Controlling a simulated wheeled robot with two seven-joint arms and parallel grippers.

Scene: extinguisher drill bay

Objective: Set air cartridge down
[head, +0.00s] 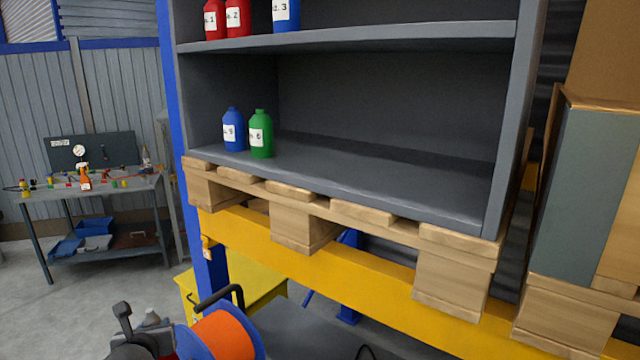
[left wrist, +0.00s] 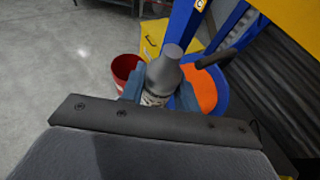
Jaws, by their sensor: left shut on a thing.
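My left gripper (left wrist: 160,92) is shut on a grey bottle-shaped cartridge (left wrist: 164,72) with a pale label, seen between the fingers in the left wrist view. On the lower shelf (head: 370,180) stand a blue cartridge (head: 233,130) and a green cartridge (head: 261,134), both upright. My right gripper is not in view.
The lower shelf is bare right of the green cartridge. Two red cartridges and a blue one (head: 286,14) stand on the upper shelf. Wooden pallet blocks (head: 300,228) and a yellow beam (head: 345,277) lie beneath. A blue-and-orange reel (head: 222,338) and red bucket (left wrist: 124,66) are near the gripper.

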